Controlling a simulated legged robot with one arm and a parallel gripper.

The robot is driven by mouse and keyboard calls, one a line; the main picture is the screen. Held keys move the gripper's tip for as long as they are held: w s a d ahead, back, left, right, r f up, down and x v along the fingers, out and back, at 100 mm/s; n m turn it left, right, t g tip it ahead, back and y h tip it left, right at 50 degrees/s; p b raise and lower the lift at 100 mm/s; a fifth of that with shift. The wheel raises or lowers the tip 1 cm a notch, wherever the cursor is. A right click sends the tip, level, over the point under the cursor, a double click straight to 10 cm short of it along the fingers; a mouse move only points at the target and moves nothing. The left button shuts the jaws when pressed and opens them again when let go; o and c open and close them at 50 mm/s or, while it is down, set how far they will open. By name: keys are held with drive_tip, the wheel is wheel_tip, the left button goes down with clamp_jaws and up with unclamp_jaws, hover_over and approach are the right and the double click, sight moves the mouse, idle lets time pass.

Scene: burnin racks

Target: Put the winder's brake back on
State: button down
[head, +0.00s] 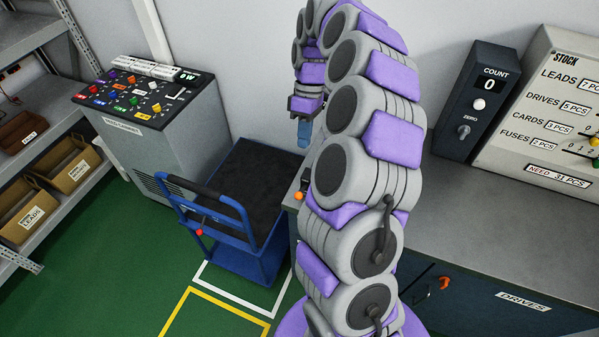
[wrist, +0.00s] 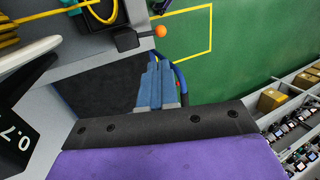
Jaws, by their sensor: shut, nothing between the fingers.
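A short lever with an orange knob (wrist: 160,31) and a dark block (wrist: 127,40) sits at the bench edge in the wrist view; it looks like the winder's brake. In the head view the orange knob (head: 299,196) shows just left of my arm. The winder itself seems to be the part with yellow cord (wrist: 8,32) and a pale disc (wrist: 28,54) at the left of the wrist view; my arm hides most of it in the head view. My gripper (wrist: 160,68), with blue fingers, is shut and empty, apart from the knob. It also shows in the head view (head: 303,137).
A blue cart (head: 240,185) with a dark deck stands left of the bench (head: 480,205). A grey control cabinet (head: 175,130) and shelves with bins (head: 45,180) are further left. A count box (head: 480,95) stands on the bench. Green floor is open in front.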

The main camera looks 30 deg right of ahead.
sight(302, 191)
drive_tip(key=b+x, duration=0.3)
drive_tip(key=x, duration=1.1)
